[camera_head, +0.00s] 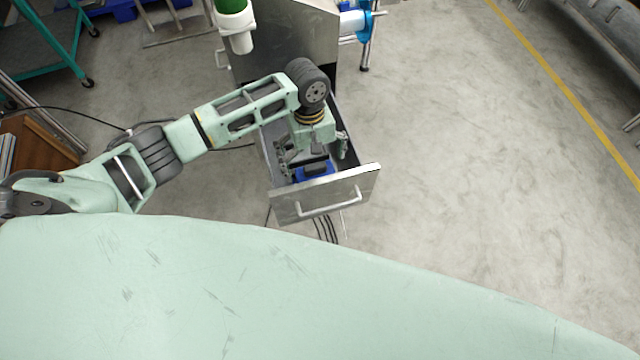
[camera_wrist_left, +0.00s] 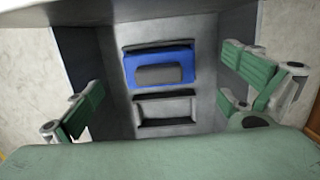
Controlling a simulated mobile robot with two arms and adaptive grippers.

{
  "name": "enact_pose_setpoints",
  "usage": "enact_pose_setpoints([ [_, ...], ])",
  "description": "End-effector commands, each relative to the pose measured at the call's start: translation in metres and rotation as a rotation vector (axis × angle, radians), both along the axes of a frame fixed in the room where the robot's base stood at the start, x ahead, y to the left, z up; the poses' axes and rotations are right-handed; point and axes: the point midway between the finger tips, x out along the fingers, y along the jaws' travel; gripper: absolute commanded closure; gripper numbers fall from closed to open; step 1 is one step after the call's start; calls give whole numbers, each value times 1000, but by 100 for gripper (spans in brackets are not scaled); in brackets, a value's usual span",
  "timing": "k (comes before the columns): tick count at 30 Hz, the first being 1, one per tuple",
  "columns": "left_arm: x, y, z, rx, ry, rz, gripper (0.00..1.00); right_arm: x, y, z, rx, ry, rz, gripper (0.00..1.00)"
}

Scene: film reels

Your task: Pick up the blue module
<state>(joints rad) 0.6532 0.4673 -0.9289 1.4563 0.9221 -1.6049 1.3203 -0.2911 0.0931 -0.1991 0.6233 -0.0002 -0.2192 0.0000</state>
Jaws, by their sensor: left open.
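The blue module (camera_head: 314,170) lies inside an open metal drawer (camera_head: 326,194), partly hidden by my left gripper in the head view. In the left wrist view the blue module (camera_wrist_left: 159,69) has a dark grey block on its face and sits near the middle, above a dark recessed frame. My left gripper (camera_head: 312,154) reaches down into the drawer from above. In the left wrist view its fingers (camera_wrist_left: 168,100) are spread wide on both sides, with nothing between them touching the module. My right gripper is not in view.
The dark recessed frame (camera_wrist_left: 166,109) lies beside the module on the drawer floor. The drawer's metal cabinet (camera_head: 290,45) stands behind it, with a green and white cylinder (camera_head: 234,22) at its left. A teal cart (camera_head: 50,45) is at upper left.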

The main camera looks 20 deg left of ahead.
Motion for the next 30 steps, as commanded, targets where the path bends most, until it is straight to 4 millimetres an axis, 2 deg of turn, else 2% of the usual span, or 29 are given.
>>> enact_pose_setpoints([
  [3,-3,-2,-14,0,1,-2,0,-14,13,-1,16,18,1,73],
  [7,-7,-6,-28,1,2,-4,0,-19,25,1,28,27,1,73],
  [15,-14,-13,-63,0,0,-3,0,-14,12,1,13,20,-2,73],
  [23,-15,-13,-67,0,-1,-5,0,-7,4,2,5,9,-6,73],
  [30,-15,-13,-66,0,-1,-5,19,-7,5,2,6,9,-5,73],
])
